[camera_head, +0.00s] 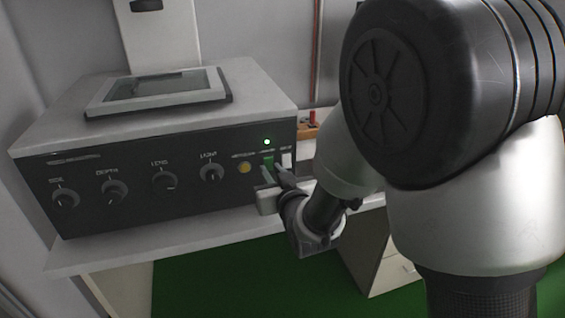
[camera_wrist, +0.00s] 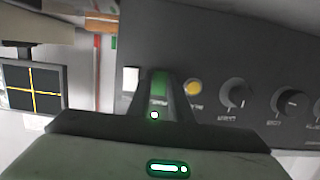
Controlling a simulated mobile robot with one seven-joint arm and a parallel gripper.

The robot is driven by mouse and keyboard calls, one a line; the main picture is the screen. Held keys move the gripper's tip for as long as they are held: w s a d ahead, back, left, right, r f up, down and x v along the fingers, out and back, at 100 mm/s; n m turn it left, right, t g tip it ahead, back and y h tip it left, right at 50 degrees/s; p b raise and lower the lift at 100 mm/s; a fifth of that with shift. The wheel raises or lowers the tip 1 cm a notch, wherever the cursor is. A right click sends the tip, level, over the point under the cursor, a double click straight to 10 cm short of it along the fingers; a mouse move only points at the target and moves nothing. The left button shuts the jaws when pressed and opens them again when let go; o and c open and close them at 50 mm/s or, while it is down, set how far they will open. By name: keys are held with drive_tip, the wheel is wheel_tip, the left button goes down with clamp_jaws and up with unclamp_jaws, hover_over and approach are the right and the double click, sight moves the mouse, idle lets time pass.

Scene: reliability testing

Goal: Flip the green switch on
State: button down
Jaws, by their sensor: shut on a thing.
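The green switch (camera_head: 268,160) is on the right part of the black front panel of a grey device. A small green light glows just above it. My gripper (camera_head: 278,174) is at the panel with its fingers at the green switch. In the wrist view the green switch (camera_wrist: 158,84) shows between the two dark fingers (camera_wrist: 159,95), which are shut on it. The fingers hide part of the switch, so its exact tilt is hard to tell.
A white switch (camera_head: 286,159) and a yellow button (camera_head: 245,168) flank the green switch. Several knobs (camera_head: 211,172) line the panel to the left. The device (camera_head: 160,120) stands on a white table (camera_head: 150,240). A small screen (camera_wrist: 33,88) shows in the wrist view.

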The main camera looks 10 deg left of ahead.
drive_tip(key=shift+t+y, duration=0.3)
drive_tip(key=shift+t, duration=0.1)
drive_tip(key=c, duration=1.9)
unclamp_jaws()
drive_tip(key=shift+f, duration=0.1)
drive_tip(key=shift+o, duration=0.2)
